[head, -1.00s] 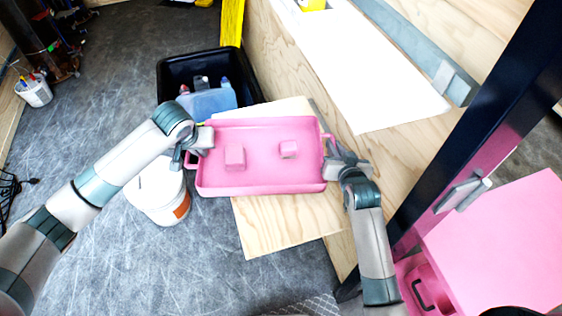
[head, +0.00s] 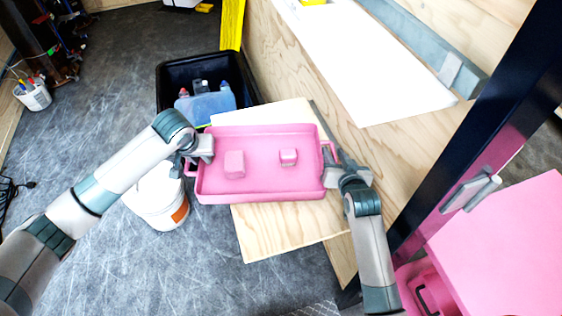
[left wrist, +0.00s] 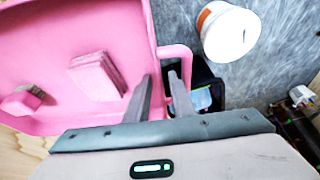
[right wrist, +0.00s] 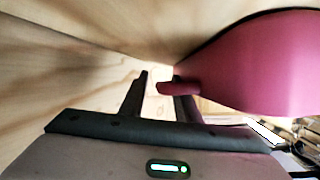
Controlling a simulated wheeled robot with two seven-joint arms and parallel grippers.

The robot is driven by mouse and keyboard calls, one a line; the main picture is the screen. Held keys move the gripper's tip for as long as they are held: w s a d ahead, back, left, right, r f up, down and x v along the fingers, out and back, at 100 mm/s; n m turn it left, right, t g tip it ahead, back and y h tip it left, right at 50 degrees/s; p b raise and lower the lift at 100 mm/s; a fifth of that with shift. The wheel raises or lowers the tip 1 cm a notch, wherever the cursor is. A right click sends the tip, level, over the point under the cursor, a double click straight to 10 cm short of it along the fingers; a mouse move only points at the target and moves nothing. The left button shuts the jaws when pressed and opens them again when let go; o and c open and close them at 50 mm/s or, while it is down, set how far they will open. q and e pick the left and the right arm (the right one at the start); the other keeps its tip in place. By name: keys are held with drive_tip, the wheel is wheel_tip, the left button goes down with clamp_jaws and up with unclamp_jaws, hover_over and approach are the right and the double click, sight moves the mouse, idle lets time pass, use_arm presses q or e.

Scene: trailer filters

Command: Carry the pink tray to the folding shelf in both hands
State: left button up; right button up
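The pink tray (head: 262,192) is in the middle of the head view, over a plywood board, and looks about level. Two small pink blocks lie in it, one left (head: 234,164) and one right (head: 288,157). My left gripper (head: 194,150) is at the tray's left handle; the left wrist view shows its fingers (left wrist: 160,85) close together by the handle (left wrist: 186,62), partly covering it. My right gripper (head: 335,165) is at the right handle; the right wrist view shows its fingers (right wrist: 160,85) with the handle's end between them. Whether the tray touches the board is hidden.
A black bin (head: 174,76) with bottles stands behind the tray, and a white bucket (head: 155,205) left of it. The plywood (head: 285,230) lies below. A dark post (head: 480,130) and a pink surface (head: 510,245) are right.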

use_arm(q)
drive_tip(key=v, duration=1.2)
use_arm(e)
drive_tip(key=shift+s, duration=0.1)
drive_tip(key=shift+v, duration=3.65)
use_arm(q)
drive_tip(key=shift+r, duration=0.1)
use_arm(e)
drive_tip(key=shift+r, duration=0.15)
